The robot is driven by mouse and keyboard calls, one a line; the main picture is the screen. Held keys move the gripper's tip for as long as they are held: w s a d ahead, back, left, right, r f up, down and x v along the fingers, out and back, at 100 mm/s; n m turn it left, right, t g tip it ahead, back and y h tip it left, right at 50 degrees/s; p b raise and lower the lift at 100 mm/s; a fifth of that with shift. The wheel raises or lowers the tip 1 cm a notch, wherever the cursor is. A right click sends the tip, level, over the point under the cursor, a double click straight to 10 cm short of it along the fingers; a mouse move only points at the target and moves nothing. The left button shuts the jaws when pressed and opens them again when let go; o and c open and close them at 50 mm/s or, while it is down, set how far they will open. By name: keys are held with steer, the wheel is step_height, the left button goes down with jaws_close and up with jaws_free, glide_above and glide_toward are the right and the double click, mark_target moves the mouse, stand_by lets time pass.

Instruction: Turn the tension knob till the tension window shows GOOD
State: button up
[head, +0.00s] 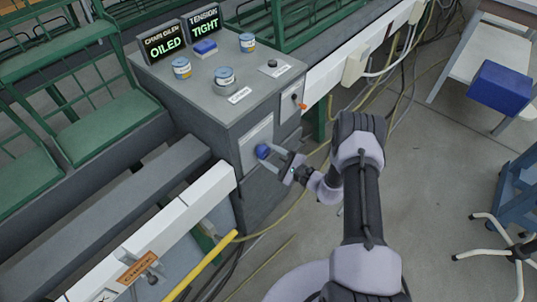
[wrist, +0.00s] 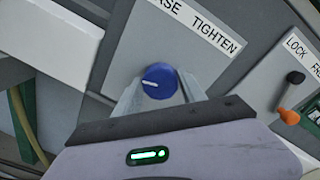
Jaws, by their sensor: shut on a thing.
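The blue tension knob (head: 262,151) sits on a light plate on the front of the grey press cabinet. In the wrist view the knob (wrist: 159,81) shows a white pointer line toward its left, under a label that partly reads "TIGHTEN". My gripper (head: 270,156) is shut on the knob, with one finger on each side of it; the wrist view also shows both fingers (wrist: 160,90). The tension window (head: 205,24) on top of the cabinet reads "TIGHT".
A second window (head: 163,46) reads "OILED". An orange-tipped lever (wrist: 289,116) beside a "LOCK" label is right of the knob. A yellow bar (head: 205,262) and white rail lie at lower left.

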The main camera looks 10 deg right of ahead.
steer(key=o, duration=1.4)
steer(key=p+v, duration=0.4)
steer(key=v, duration=1.3)
steer(key=shift+s+d, duration=0.15)
steer(key=shift+s, duration=0.05)
